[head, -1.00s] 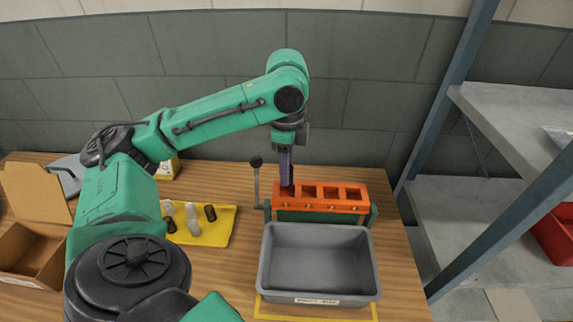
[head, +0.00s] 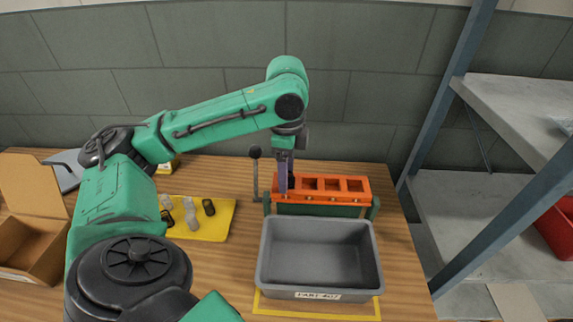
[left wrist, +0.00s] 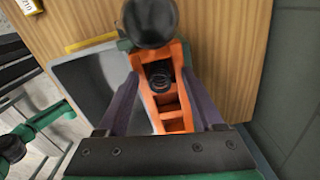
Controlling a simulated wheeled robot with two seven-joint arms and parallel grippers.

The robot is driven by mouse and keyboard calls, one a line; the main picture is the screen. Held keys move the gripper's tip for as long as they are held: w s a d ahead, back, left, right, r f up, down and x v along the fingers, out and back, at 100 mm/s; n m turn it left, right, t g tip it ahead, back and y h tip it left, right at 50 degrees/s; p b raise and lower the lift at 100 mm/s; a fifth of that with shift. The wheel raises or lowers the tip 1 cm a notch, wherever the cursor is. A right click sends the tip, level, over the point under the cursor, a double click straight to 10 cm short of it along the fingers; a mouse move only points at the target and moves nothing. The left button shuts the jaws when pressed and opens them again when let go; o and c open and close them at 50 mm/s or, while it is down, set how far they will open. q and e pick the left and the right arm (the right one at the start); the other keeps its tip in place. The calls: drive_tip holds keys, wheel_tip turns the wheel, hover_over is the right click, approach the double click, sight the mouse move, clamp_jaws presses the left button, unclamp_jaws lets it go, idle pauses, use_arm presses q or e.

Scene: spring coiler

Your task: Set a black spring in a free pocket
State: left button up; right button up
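The orange block with a row of pockets (head: 330,198) stands on a green base at the back of the table. My left gripper (head: 287,184) is over its left end pocket, pointing down. In the left wrist view the fingers (left wrist: 161,105) are spread apart on either side of the orange block (left wrist: 178,120). A black spring (left wrist: 160,78) sits in a pocket between them, apart from both fingers. The other pockets look empty. Another black spring (head: 209,207) and pale pieces (head: 191,214) are on the yellow mat (head: 218,226). My right gripper is not in view.
A lever with a black knob (head: 255,152) rises at the block's left end, close to my left gripper. An empty grey bin (head: 318,290) stands in front of the block. An open cardboard box (head: 28,245) is at far left, and a metal shelf (head: 520,110) at right.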

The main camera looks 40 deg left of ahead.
use_arm(q)
wheel_tip(320, 180, up, 5)
drive_tip(key=shift+r+p, duration=0.15)
drive_tip(key=shift+p, duration=0.65)
wheel_tip(320, 180, up, 10)
drive_tip(key=p, duration=0.8)
drive_tip(key=s+d+b, duration=0.5)
drive_tip(key=s+d, duration=0.4)
drive_tip(key=s, duration=0.3)
drive_tip(key=shift+s+d+f+b, duration=0.2)
drive_tip(key=shift+s+d+b, duration=0.15)
drive_tip(key=shift+s+b, duration=0.05)
